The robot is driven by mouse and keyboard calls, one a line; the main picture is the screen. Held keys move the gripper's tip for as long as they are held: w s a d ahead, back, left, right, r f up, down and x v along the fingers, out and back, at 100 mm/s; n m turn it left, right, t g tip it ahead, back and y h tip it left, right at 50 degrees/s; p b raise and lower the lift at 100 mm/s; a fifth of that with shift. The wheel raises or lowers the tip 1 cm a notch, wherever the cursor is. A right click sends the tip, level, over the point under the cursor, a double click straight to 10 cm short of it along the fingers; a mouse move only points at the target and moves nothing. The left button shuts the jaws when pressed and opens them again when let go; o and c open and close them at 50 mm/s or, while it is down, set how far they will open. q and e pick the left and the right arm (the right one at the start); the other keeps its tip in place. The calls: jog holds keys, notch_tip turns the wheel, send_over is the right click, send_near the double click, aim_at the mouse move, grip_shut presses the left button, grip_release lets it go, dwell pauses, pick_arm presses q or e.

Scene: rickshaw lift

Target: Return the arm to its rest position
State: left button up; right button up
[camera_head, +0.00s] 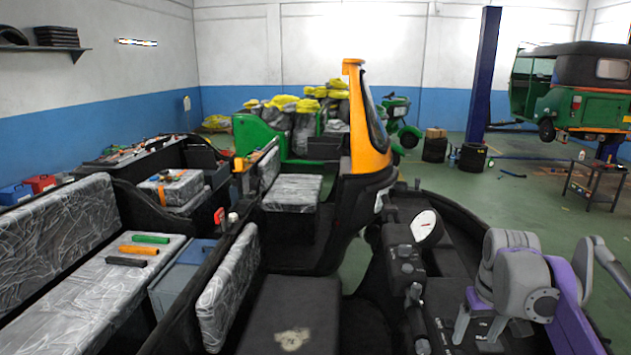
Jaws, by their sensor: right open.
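My right arm, grey and purple, comes in from the lower right in the head view. Its gripper (477,335) points down with its two grey fingers apart. It is open and nothing shows between the fingers. It is in front of the black dashboard console (405,265) of the rickshaw, at the right of the console. Whether the fingertips touch anything cannot be told. My left gripper is not in view.
A round white gauge (423,225) stands on the console near my right arm. An orange-yellow windshield frame (366,120) rises ahead. On the left, a plastic-wrapped seat (100,300) carries orange, green and black handle grips (139,250). Open green floor (500,200) lies beyond.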

jog(key=s+a+f+t, duration=0.2)
jog(key=s+a+f, duration=0.5)
jog(key=s, duration=0.3)
jog(key=s+a+f+t, duration=0.1)
jog(key=s+a+f, duration=0.6)
jog(key=s+f, duration=0.3)
jog(key=shift+s+a+n+t+y, duration=0.3)
jog(key=shift+s+n+t, duration=0.1)
jog(key=shift+s, duration=0.15)
